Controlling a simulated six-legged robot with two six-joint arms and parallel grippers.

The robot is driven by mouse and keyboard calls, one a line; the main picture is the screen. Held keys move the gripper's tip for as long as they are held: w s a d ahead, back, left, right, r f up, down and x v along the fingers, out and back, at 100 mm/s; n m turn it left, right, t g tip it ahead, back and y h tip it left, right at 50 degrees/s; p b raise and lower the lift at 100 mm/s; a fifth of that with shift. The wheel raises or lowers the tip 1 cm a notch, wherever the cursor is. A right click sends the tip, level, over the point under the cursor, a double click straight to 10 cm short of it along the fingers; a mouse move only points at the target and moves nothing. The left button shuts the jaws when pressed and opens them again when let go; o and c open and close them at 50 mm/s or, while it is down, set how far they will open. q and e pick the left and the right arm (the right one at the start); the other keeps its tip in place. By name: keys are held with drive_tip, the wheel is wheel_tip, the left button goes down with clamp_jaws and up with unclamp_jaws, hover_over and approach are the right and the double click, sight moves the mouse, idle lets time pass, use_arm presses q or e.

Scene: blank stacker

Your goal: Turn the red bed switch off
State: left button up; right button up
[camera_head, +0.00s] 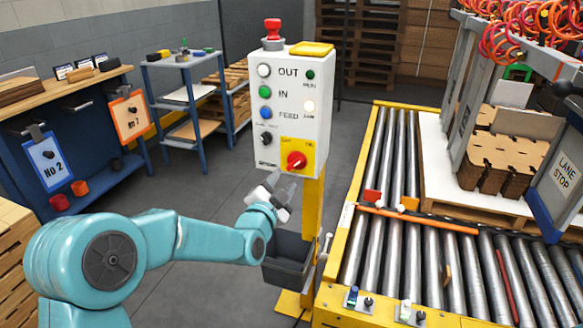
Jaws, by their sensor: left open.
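The red switch (296,160) is a rotary knob on a yellow plate, low on the front of a white control box (287,190). The box stands on a yellow post. My left gripper (284,190) is open, just below and slightly left of the red knob, close to the box's lower edge. It appears apart from the knob, though the exact gap is hard to judge. The knob's on or off marking is too small to read. My right gripper is not in view.
A red mushroom button (272,28) tops the box, and other buttons line its front. A dark bin (288,262) hangs below. A roller conveyor (400,250) stands at the right, a blue workbench (100,175) at the left.

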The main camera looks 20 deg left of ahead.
sight(293, 166)
use_arm(q)
drive_tip(key=w, duration=0.7)
drive_tip(key=shift+w+d+f+p, duration=0.1)
drive_tip(key=shift+d+p, duration=0.1)
drive_tip(key=shift+p, duration=0.1)
clamp_jaws()
